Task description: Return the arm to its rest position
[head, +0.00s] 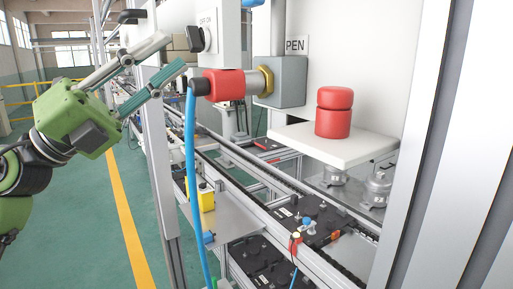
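My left gripper (173,54) is at the upper left of the head view, on a green arm that comes in from the left edge. Its two fingers point up and to the right, stand apart and have nothing between them. The fingertips are near the switch box (208,40) and a red connector (224,84) with a blue hose (191,160). I cannot tell from this one view whether they touch anything. My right gripper is out of view.
A metal post (160,170) rises close to the fingers. A conveyor line (280,215) runs below. Green floor with a yellow line (130,225) is open at the left.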

